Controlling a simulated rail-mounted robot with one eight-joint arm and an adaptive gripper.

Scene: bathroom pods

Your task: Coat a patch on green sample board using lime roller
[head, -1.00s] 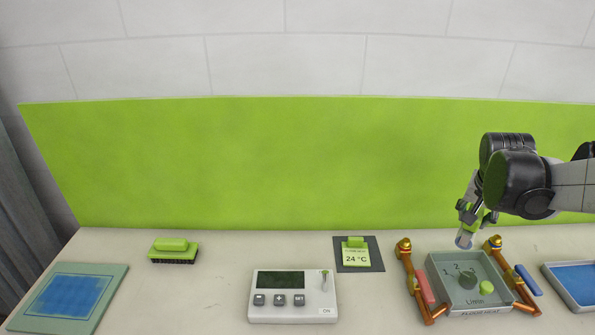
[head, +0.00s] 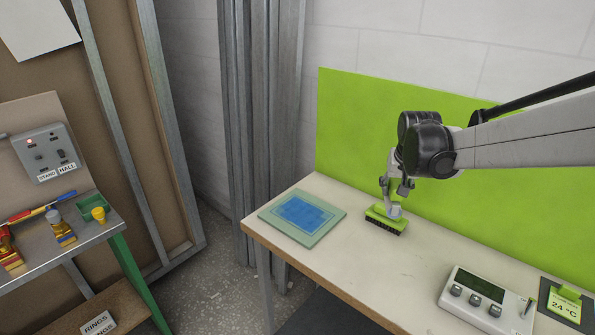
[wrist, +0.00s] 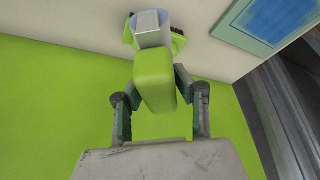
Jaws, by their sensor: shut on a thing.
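My gripper (head: 393,190) is shut on the lime roller, whose lime handle (wrist: 155,82) stands between the fingers in the wrist view. The green sample board (head: 316,241) lies flat on the bench, left of the gripper in the head view. It bears a blue patch (head: 302,212) inside a thin outline. A corner of the board (wrist: 222,27) shows at the wrist view's top right.
A control box (head: 482,298) and a 24 °C note (head: 563,305) stand to the right. A lime wall panel (head: 350,120) rises behind. A shelf (head: 60,260) with small items stands at far left.

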